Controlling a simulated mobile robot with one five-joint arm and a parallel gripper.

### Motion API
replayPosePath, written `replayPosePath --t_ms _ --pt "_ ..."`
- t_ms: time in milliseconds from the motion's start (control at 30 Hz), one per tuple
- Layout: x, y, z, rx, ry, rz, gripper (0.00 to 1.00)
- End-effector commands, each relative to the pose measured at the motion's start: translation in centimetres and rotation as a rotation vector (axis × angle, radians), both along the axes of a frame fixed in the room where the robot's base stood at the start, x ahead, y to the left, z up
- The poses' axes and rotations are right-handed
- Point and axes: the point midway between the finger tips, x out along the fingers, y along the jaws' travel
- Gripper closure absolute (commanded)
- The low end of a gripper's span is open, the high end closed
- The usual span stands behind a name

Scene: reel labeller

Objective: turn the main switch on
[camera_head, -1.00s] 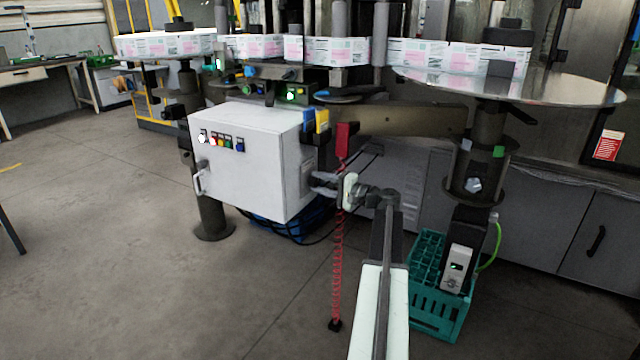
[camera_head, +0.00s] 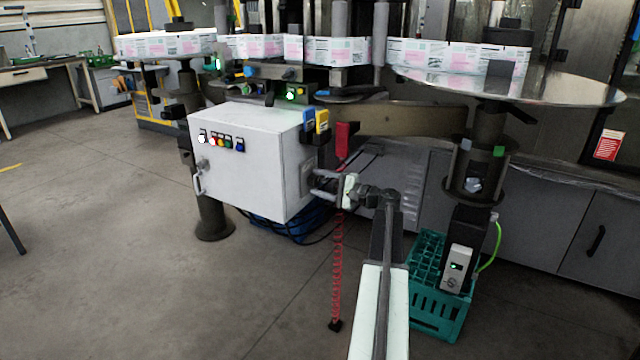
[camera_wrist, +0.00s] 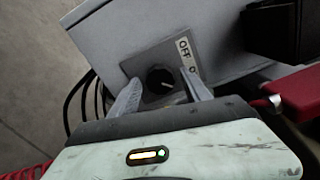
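The main switch (camera_wrist: 160,80) is a dark round knob with a pale mark, on a grey plate on the side wall of the white control cabinet (camera_head: 245,165). A label with "OFF" (camera_wrist: 184,47) sits beside it. My gripper (camera_wrist: 161,83) is open, with one finger on each side of the knob. I cannot tell whether either finger touches it. In the head view my gripper (camera_head: 318,184) reaches the cabinet's right side, where the switch is mostly hidden by the fingers.
A red block (camera_head: 343,138) hangs close above my gripper, with a red coiled cable (camera_head: 337,270) running down to the floor. Blue and yellow holders (camera_head: 316,120) are at the cabinet's upper right corner. A green crate (camera_head: 437,310) stands right of my arm.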

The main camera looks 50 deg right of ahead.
Motion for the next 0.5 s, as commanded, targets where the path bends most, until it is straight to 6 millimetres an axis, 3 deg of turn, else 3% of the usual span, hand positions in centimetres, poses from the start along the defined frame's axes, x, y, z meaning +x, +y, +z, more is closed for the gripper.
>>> replayPosePath --t_ms 300,500 --pt "-0.1 0.0 0.0 -0.001 -0.001 0.001 0.41" --pt "-3.2 -0.7 0.0 -0.001 -0.001 -0.002 0.41"
